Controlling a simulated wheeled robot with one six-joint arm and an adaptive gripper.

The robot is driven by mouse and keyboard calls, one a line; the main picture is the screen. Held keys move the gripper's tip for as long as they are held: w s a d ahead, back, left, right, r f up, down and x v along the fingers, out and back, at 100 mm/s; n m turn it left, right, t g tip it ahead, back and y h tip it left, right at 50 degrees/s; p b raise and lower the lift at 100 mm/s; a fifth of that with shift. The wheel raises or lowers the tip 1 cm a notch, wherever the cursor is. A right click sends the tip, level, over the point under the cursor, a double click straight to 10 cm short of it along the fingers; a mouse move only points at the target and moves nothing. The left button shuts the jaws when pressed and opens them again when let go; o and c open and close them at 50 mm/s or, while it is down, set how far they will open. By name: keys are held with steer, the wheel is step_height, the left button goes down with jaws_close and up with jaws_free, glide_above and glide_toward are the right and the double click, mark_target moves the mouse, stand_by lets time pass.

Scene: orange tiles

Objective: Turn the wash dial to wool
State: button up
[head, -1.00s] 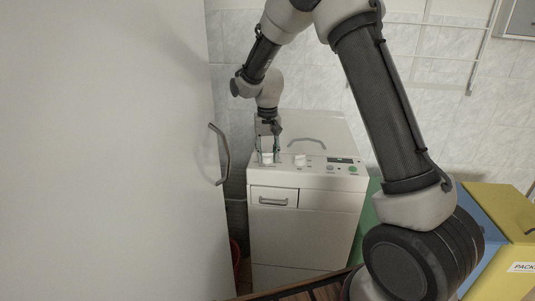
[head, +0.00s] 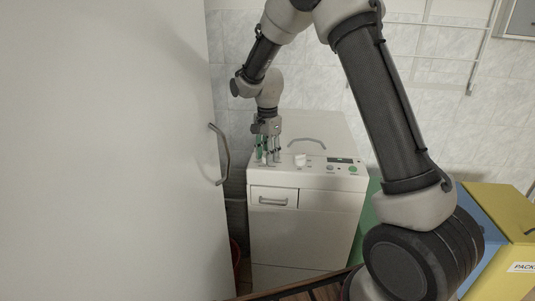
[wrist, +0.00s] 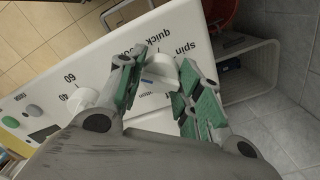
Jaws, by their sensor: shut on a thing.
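The white wash dial (wrist: 160,71) sits on the washing machine's top panel (wrist: 185,18). My gripper (wrist: 163,63) is shut on the dial, with a green-padded finger on each side. Around the dial the wrist view shows "quick", "spin" and other words partly covered by my fingers. The word "wool" cannot be read clearly, and I cannot tell which mark the dial points to. In the head view my gripper (head: 267,158) reaches down onto the panel's left end, and its fingers mostly hide the dial.
A second white dial (head: 300,160), marked with numbers such as 40 and 60, stands to the right. Beyond it are a display, a grey button (head: 330,168) and a green button (head: 353,169). A large white door (head: 110,150) with a handle stands close on the left.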

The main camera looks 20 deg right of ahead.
steer(key=shift+m, duration=2)
steer(key=o, duration=1)
steer(key=shift+o, duration=0.2)
steer(key=shift+r, duration=0.1)
step_height(320, 180, up, 12)
